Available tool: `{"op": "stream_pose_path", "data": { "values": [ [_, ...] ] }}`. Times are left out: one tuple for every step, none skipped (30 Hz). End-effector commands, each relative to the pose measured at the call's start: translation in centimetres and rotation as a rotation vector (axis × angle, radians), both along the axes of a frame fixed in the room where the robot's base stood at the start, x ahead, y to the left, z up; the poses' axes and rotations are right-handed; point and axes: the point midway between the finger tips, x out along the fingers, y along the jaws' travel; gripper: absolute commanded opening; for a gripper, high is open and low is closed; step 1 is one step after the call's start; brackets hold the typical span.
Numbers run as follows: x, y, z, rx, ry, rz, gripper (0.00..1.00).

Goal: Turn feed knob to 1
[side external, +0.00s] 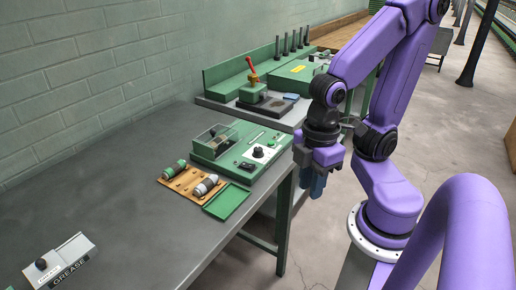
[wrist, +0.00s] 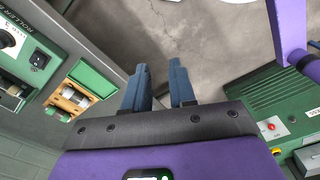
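A green machine box (side external: 222,148) on the bench has a white panel with a dark round knob (side external: 258,153); its label is too small to read here, so I cannot confirm it is the feed knob.
An orange tray (side external: 188,181) with rollers and a green flap (side external: 229,201) lie by the box. A grey box marked GREASE (side external: 60,262) with a dark knob stands front left. A red-handled lever (side external: 252,74) stands behind.

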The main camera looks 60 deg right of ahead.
Motion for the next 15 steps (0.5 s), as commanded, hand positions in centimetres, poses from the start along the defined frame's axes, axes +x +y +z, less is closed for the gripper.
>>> {"op": "stream_pose_path", "data": {
  "values": [
    [0.3, 0.1, 0.1, -0.003, -0.002, -0.002, 0.42],
    [0.6, 0.2, 0.1, -0.006, -0.003, -0.003, 0.52],
    [1.1, 0.3, 0.2, -0.011, -0.004, -0.005, 0.59],
    [1.6, 0.4, 0.3, -0.017, -0.006, -0.006, 0.59],
    [2.2, 0.5, 0.5, -0.022, -0.008, -0.007, 0.59],
    [3.2, 0.6, 0.6, -0.034, -0.010, -0.011, 0.59],
    [4.0, 0.7, 0.8, -0.042, -0.013, -0.011, 0.59],
    [4.9, 0.7, 0.9, -0.052, -0.014, -0.014, 0.59],
    [6.0, 0.8, 1.2, -0.066, -0.016, -0.017, 0.59],
    [7.0, 0.8, 1.3, -0.076, -0.018, -0.017, 0.59],
    [7.9, 0.7, 1.5, -0.086, -0.018, -0.020, 0.59],
    [9.0, 0.7, 1.7, -0.101, -0.017, -0.022, 0.59],
    [9.9, 0.6, 1.8, -0.111, -0.018, -0.023, 0.59],
    [10.8, 0.5, 1.9, -0.122, -0.018, -0.025, 0.59],
    [12.0, 0.2, 2.1, -0.137, -0.015, -0.028, 0.59]
  ]
}}
